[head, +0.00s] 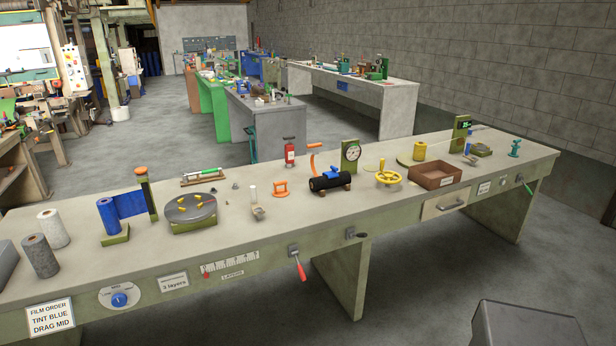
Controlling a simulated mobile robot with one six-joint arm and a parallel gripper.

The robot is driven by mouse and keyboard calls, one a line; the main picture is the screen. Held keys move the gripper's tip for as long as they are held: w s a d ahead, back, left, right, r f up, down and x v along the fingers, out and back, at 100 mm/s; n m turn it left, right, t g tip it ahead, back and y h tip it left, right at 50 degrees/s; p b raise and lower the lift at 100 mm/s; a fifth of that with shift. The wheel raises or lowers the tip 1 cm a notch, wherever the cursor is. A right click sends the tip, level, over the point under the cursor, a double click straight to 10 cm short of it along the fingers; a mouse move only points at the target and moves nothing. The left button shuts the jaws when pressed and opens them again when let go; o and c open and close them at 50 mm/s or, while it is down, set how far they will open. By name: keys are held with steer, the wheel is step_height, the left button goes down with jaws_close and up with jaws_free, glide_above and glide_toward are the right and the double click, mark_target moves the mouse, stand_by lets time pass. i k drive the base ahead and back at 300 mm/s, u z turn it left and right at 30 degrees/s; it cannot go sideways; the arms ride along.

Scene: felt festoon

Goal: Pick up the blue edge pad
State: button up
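I cannot tell for sure which thing is the blue edge pad; no blue pad shows clearly in the head view. Small blue parts show on the long workbench (215,238): a blue piece (331,173) on the black cylinder (322,183) at mid-bench, and a small blue item (468,148) near the far right end. A blue film roll (114,214) stands upright on a green base at the left. My gripper is not in view.
A round grey turntable (190,209) with small yellow pieces sits by the blue roll. A yellow handwheel (389,178) and a brown tray (435,174) stand further right. A red-handled lever (298,265) sticks out from the bench front.

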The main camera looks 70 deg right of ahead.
mark_target(332, 175)
steer(key=z, duration=0.95)
steer(key=k, duration=0.1)
steer(key=u, duration=2.3)
steer(key=k, duration=1.55)
steer(key=z, duration=1.25)
